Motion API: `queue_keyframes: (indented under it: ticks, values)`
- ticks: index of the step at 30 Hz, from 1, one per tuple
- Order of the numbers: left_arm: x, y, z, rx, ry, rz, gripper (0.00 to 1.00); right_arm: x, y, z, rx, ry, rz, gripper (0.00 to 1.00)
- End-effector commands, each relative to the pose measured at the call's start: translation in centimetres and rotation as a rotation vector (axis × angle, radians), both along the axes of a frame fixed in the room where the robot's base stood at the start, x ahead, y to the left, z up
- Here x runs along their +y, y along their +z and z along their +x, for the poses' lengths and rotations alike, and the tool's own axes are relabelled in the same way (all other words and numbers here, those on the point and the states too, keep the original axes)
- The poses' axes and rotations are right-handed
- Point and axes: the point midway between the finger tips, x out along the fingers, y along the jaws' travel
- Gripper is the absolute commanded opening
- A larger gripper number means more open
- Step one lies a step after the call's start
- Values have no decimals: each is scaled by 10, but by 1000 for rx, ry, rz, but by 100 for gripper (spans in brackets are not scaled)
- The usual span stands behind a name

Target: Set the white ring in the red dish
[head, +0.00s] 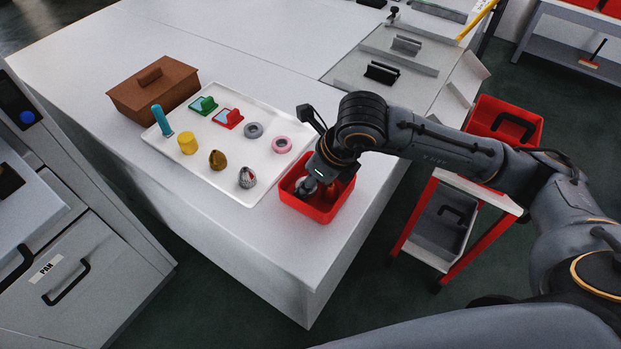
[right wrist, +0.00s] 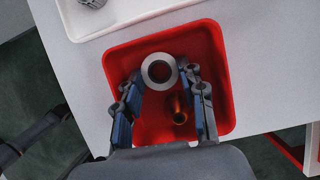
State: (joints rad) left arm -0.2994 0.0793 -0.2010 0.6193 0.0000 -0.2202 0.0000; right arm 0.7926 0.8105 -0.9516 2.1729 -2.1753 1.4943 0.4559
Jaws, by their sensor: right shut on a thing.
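The red dish (head: 318,213) stands on the white table's front corner, just right of the tray. In the right wrist view the dish (right wrist: 217,40) fills the middle. My right gripper (right wrist: 162,79) reaches down over the dish, its fingers shut on the pale white-grey ring (right wrist: 160,56), which lies between the fingertips. The ring appears within the dish's walls; I cannot tell whether it touches the floor. In the head view my right gripper (head: 316,184) partly covers the dish's inside. My left gripper is not in view.
A copper-coloured piece (right wrist: 180,108) is in the dish. A white tray (head: 228,192) beside it holds several items, including a grey ring (head: 254,137) and a pink ring (head: 281,138). A brown lidded box (head: 153,90) stands behind the tray. A red-framed cart (head: 447,268) is at the right.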

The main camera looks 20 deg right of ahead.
Motion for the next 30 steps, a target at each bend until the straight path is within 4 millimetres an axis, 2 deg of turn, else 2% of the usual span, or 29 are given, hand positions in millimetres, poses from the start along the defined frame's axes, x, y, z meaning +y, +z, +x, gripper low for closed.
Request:
queue_keyframes:
  ticks: [3, 4, 5, 17, 20, 30]
  values:
    - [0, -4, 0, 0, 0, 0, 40, 0, -3, 0, -1, 0, 1, 19]
    - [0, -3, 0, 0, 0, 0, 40, 0, -2, 0, -1, 0, 1, 44]
    - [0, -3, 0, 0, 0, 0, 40, 0, -1, 0, -1, 0, 1, 50]
    - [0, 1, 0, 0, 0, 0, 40, 0, 3, 0, -1, 0, 1, 50]
    - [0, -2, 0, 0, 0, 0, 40, -3, 15, -4, -3, 1, 1, 50]
    - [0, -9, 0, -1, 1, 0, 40, -21, 82, -25, -6, 0, 1, 50]
